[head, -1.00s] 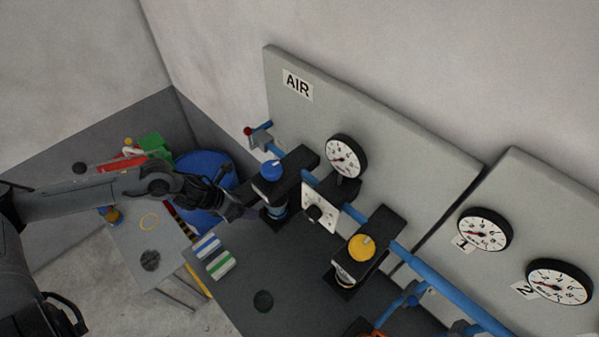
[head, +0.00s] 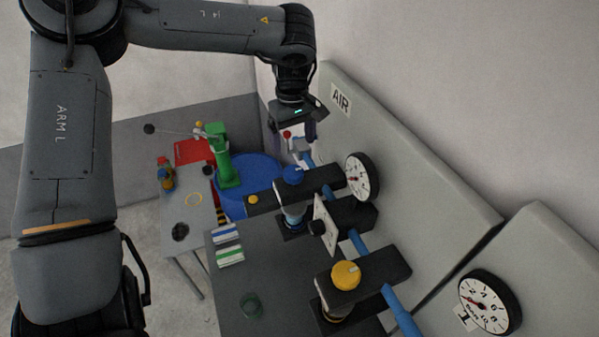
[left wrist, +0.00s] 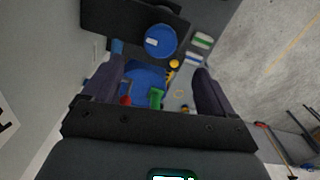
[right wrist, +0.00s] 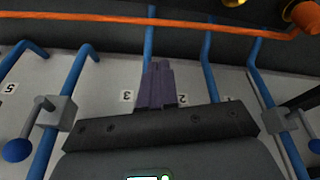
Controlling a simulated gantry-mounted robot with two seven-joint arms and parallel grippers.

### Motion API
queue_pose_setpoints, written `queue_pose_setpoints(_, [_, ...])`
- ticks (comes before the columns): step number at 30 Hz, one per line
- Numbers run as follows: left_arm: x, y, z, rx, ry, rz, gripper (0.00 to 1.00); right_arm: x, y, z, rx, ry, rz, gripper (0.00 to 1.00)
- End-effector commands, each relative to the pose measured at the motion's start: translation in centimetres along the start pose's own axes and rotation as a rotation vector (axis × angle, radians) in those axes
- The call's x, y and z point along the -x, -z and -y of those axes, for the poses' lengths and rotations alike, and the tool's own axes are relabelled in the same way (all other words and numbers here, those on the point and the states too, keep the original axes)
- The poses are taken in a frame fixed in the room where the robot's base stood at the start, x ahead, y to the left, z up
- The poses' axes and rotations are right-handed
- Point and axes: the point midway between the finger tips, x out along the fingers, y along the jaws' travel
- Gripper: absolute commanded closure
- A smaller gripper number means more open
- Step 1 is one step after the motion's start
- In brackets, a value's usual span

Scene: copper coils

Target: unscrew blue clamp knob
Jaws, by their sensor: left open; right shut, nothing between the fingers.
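The blue clamp knob (head: 292,175) sits on top of a black clamp block (head: 322,180) on the blue air pipe. It also shows in the left wrist view (left wrist: 160,41) as a round blue cap with a pale label, above and between my open fingers. My left gripper (head: 308,130) hangs behind the knob, near the AIR panel, apart from it; the left wrist view shows its fingers (left wrist: 155,82) wide apart with nothing between them. My right gripper (right wrist: 157,68) shows only in the right wrist view, shut and empty, in front of a panel with blue pipes.
A red-handled valve (head: 288,135) is close to my left gripper. A gauge (head: 362,177) and a yellow knob (head: 345,274) stand along the pipe. A blue drum (head: 252,178) is beyond the bench. An orange pipe (right wrist: 150,20) crosses the right wrist view.

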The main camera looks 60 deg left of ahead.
Motion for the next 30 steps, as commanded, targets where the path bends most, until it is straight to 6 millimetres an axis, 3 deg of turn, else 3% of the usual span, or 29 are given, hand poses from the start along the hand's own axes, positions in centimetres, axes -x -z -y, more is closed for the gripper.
queue_pose_setpoints(18, [-8.8, -0.1, 0.0, 0.001, 0.002, 0.003, 0.14, 0.8, 0.2, 0.1, -0.003, 0.004, 0.001, 1.00])
queue_pose_setpoints(30, [-10.1, 0.0, 0.0, 0.002, 0.000, 0.002, 0.14, 0.9, 0.2, 0.1, -0.003, 0.004, 0.001, 1.00])
